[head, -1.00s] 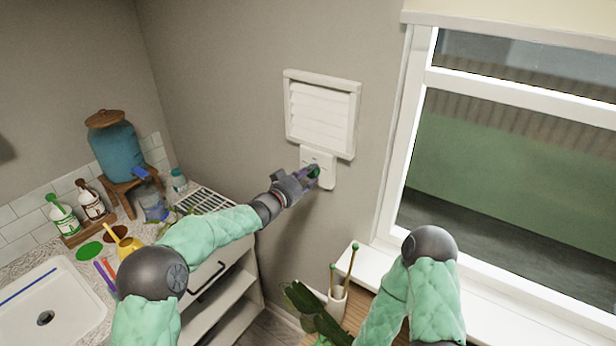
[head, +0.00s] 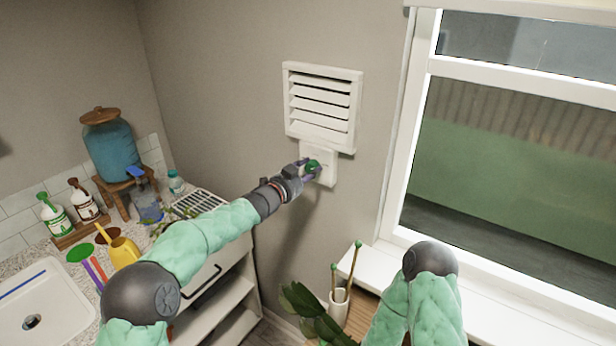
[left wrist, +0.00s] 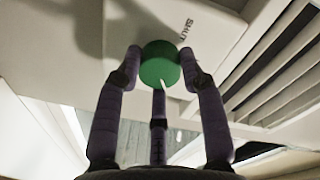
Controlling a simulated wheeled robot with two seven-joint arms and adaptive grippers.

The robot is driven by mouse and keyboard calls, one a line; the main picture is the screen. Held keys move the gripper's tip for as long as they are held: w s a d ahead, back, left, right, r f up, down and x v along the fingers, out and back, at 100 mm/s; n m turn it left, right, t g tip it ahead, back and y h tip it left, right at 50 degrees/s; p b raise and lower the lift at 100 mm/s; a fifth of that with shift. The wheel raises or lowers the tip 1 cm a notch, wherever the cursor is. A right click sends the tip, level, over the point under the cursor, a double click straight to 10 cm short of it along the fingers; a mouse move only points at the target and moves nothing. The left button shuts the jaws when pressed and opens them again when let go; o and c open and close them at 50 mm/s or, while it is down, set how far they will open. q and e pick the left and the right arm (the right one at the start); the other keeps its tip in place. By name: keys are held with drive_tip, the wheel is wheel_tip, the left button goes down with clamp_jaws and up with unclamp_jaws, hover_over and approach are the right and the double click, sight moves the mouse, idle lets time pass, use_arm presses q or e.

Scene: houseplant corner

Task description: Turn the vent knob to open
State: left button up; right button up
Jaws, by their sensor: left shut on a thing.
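The white wall vent (head: 322,106) shows dark gaps between its slats, so the slats stand open; they also show in the left wrist view (left wrist: 275,95). The white knob plate (head: 326,180) is fixed just below it. The green knob (left wrist: 160,64) has a small white pointer mark and sits on this plate, with the word SHUT printed beside it in the left wrist view. My left gripper (head: 311,168) is shut on the knob, its purple fingers around the knob's sides. My right gripper is out of view; only the right arm's elbow shows at the bottom.
A window (head: 510,170) is at right. A white cup with sticks (head: 338,303) and a green plant stand low in the middle.

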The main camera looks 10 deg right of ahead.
use_arm(q)
drive_tip(key=shift+m+b, duration=0.8)
drive_tip(key=shift+m, duration=0.7)
drive_tip(key=o, duration=1.1)
drive_tip(key=shift+d, duration=0.1)
drive_tip(key=shift+o, duration=0.2)
drive_tip(key=v, duration=1.2)
